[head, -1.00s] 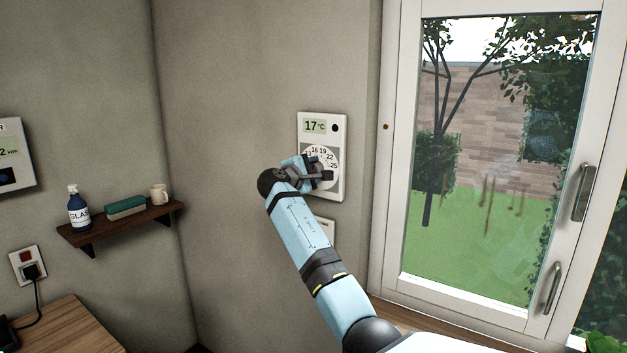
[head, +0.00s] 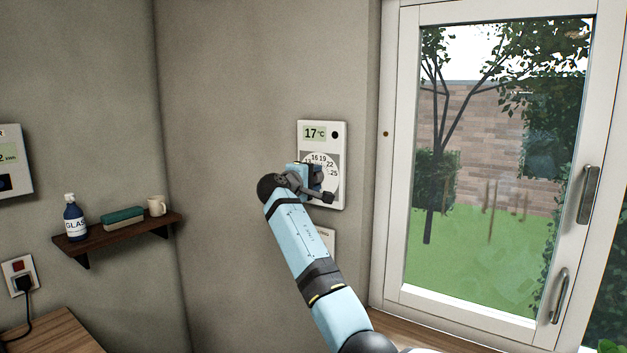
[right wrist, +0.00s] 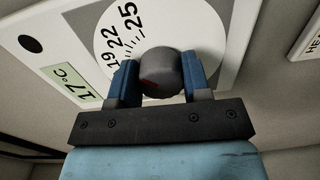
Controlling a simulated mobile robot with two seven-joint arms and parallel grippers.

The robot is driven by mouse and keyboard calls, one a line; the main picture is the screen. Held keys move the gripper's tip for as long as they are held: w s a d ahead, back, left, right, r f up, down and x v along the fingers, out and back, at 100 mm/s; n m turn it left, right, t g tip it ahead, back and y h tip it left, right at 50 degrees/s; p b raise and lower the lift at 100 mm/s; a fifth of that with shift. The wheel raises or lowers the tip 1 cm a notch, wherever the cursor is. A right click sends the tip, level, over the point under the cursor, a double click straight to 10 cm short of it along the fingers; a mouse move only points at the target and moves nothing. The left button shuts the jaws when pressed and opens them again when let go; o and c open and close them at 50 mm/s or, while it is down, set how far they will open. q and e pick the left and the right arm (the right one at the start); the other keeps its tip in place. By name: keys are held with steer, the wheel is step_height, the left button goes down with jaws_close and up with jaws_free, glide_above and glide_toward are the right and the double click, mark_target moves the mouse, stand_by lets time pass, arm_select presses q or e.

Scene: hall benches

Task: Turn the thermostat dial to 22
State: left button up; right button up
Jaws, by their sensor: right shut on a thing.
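The white thermostat (head: 338,150) is on the wall left of the window. Its display (head: 314,133) reads 17 °C. The printed scale shows 16, 19, 22 and 25 above my gripper in the head view. My right gripper (head: 318,184) is at the dial and hides most of it there. In the right wrist view, both blue fingers of the gripper (right wrist: 158,80) are shut on the grey dial knob (right wrist: 160,66). A red mark shows on the knob's near side; which number it points to cannot be told. My left gripper is out of view.
The window (head: 480,180) with two handles is close on the right. A second white plate (head: 328,238) sits below the thermostat, partly behind my arm. A shelf (head: 130,232) with a bottle, a teal-topped block and a mug is on the left wall.

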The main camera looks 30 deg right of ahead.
steer(key=o, duration=0.9)
steer(key=shift+o, duration=0.2)
steer(key=b+v, duration=0.2)
steer(key=v, duration=1.2)
